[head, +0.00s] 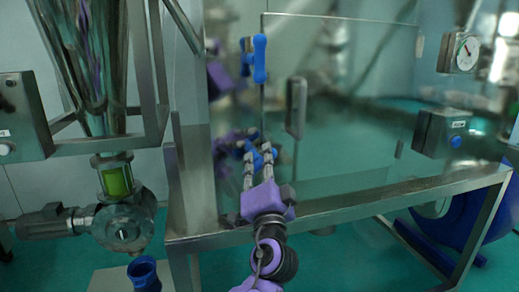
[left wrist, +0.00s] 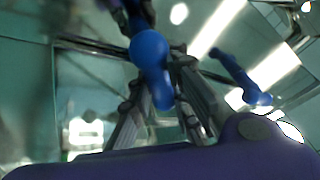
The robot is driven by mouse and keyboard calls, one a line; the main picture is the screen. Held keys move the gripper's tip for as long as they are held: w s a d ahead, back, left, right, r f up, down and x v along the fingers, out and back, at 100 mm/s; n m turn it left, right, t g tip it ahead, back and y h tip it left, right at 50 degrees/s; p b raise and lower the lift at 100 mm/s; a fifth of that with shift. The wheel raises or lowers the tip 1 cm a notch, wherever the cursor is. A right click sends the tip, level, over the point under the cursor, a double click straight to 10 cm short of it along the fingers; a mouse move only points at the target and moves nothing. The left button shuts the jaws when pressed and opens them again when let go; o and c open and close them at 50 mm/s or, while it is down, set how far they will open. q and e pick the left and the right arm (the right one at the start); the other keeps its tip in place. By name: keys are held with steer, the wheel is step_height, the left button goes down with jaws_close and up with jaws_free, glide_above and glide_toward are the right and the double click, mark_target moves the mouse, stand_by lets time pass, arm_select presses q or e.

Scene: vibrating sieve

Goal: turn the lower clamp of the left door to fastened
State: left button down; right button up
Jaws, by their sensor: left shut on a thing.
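The lower clamp (head: 257,157) has a blue handle and sits low on the edge of the shiny metal left door (head: 345,150). My left gripper (head: 258,153), purple with grey fingers, reaches up to it from below and is shut on its handle. The fingers partly hide the clamp in the head view. In the left wrist view the blue handle (left wrist: 150,65) shows large, between the two fingers (left wrist: 165,110). The upper clamp (head: 259,59), also blue, stands upright higher on the same edge. My right gripper is not in view.
A grey door handle (head: 296,107) stands right of the clamps. A gauge (head: 461,52) and a box with a blue knob (head: 442,133) are on the right. A metal frame (head: 340,210) runs below the door. A funnel (head: 95,65) stands at left.

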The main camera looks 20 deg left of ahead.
arm_select(q)
steer(key=m+h+p, duration=0.1)
steer(key=m+p, duration=0.1)
steer(key=m, duration=0.1)
steer(key=r+m+h+p, duration=0.1)
steer(key=m+p, duration=0.2)
steer(key=shift+r+h, duration=0.1)
steer(key=shift+h, duration=0.3)
steer(key=shift+m+h+p, duration=0.4)
steer(key=shift+m+p, duration=0.2)
steer(key=shift+f+m+g+h+p, duration=0.3)
steer(key=shift+f+m+p, duration=0.15)
steer(key=shift+m, duration=0.35)
steer(key=shift+f+m+h, duration=0.25)
steer(key=shift+m+h, duration=0.15)
steer(key=shift+m, duration=0.4)
steer(key=shift+f+g+p, duration=0.15)
steer(key=shift+g+p, duration=0.15)
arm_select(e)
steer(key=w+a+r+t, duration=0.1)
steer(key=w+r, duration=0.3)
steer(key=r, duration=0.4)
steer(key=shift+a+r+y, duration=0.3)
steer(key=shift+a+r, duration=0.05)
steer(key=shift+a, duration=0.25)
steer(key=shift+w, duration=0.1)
